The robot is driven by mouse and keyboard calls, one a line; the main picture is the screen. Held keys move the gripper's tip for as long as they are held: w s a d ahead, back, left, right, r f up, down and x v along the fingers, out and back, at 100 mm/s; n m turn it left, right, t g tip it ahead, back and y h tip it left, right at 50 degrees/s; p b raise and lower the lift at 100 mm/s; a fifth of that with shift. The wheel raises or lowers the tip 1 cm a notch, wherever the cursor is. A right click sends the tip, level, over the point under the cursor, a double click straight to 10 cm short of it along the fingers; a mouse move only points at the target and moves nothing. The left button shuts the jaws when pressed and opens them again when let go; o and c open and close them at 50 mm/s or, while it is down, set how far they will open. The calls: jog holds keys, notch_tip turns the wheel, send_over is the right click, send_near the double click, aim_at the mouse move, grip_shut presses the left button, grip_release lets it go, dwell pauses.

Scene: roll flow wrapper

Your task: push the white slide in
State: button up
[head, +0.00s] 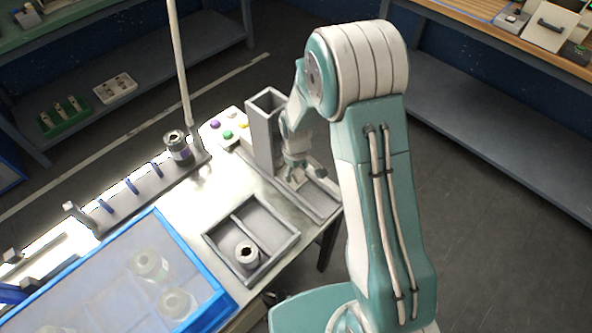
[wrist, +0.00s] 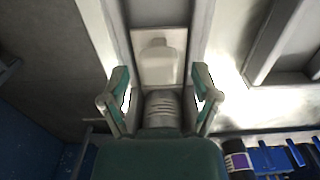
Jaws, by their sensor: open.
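The white slide (wrist: 158,64) is a pale plate with a raised rounded tab, lying in a grey channel (wrist: 122,20) in the wrist view. In the head view only a small pale part of the slide (head: 297,180) shows below my gripper. My gripper (head: 294,163) is over the channel beside the tall grey box. In the wrist view my gripper's fingers (wrist: 160,78) are spread to either side of the slide's near end, with nothing held between them. Whether they touch the slide cannot be told.
A tall grey open-topped box (head: 264,132) stands beside my gripper, near a white button panel (head: 236,122). A divided grey tray (head: 284,256) holds one roll (head: 246,254). A blue-framed clear cover (head: 190,258) and a rail with blue pegs (head: 150,188) lie to the left.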

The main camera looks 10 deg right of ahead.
notch_tip(320, 180, up, 12)
dwell(0.5)
jog(key=shift+a, duration=0.1)
jog(key=s+d+r+m+t, duration=0.1)
jog(key=s+d+r+m, duration=0.1)
jog(key=s+r, duration=0.35)
jog(key=s+d+r+m+t, duration=0.1)
jog(key=s+d+r, duration=0.15)
jog(key=r, duration=0.55)
jog(key=s+d+r+m+t, duration=0.1)
jog(key=s+r+m, duration=0.1)
jog(key=s, duration=0.5)
jog(key=s+d+r+m+t, duration=0.1)
jog(key=s+r+m+t, duration=0.1)
jog(key=s+r, duration=0.2)
jog(key=s, duration=0.3)
jog(key=shift+s+t, duration=0.25)
jog(key=shift+t, duration=0.05)
